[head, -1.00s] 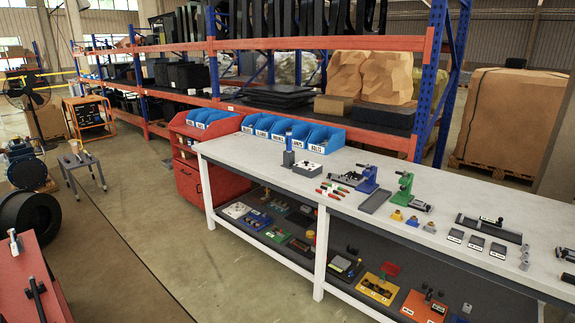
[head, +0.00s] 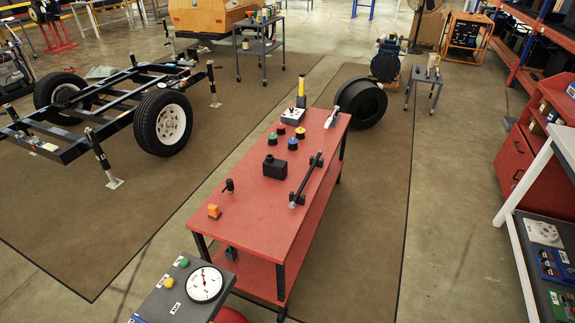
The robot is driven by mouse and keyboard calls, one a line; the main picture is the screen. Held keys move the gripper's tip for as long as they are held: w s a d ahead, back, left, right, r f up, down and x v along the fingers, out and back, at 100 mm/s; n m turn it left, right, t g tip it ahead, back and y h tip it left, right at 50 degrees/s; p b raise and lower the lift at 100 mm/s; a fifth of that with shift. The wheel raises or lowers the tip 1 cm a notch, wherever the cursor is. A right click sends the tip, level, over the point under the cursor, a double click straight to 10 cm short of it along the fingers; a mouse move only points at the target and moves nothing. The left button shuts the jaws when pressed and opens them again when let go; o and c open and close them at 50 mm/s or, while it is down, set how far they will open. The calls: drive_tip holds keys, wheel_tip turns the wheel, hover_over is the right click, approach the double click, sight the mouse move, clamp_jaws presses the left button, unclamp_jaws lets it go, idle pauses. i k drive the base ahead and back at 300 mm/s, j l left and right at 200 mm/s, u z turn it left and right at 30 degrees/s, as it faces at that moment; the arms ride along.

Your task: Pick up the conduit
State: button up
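I cannot tell for sure which thing is the conduit. A long black bar (head: 307,177) with fittings at its ends lies along the right side of the red table (head: 240,228); it is the most conduit-like thing here. Other parts stand on the same table: a black box (head: 275,167), several round coloured-top pieces (head: 293,143), a small orange block (head: 213,211), a black lever piece (head: 229,185), a white box with a yellow-topped cylinder (head: 300,95) and a light grey tool (head: 332,117). My gripper is not in view.
A panel with a white dial (head: 204,284) stands in front of the table. A trailer frame (head: 110,110) with wheels is at the left. A black drum (head: 355,110) stands behind the table. A white-framed bench (head: 525,180) is at right. Floor (head: 440,230) between table and bench is clear.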

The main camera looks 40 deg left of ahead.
sight(292, 205)
drive_tip(key=i+j+u, duration=0.2)
drive_tip(key=i, duration=0.5)
drive_tip(key=i+l+u, duration=0.25)
drive_tip(key=i, duration=0.4)
drive_tip(key=i+u, duration=0.2)
drive_tip(key=i, duration=0.5)
drive_tip(key=i+u, duration=0.6)
drive_tip(key=u, duration=0.25)
drive_tip(key=i+l+u, duration=0.25)
drive_tip(key=u, duration=0.15)
drive_tip(key=i+l+u, duration=0.4)
drive_tip(key=k+j+u, duration=0.1)
drive_tip(key=u, duration=3.85)
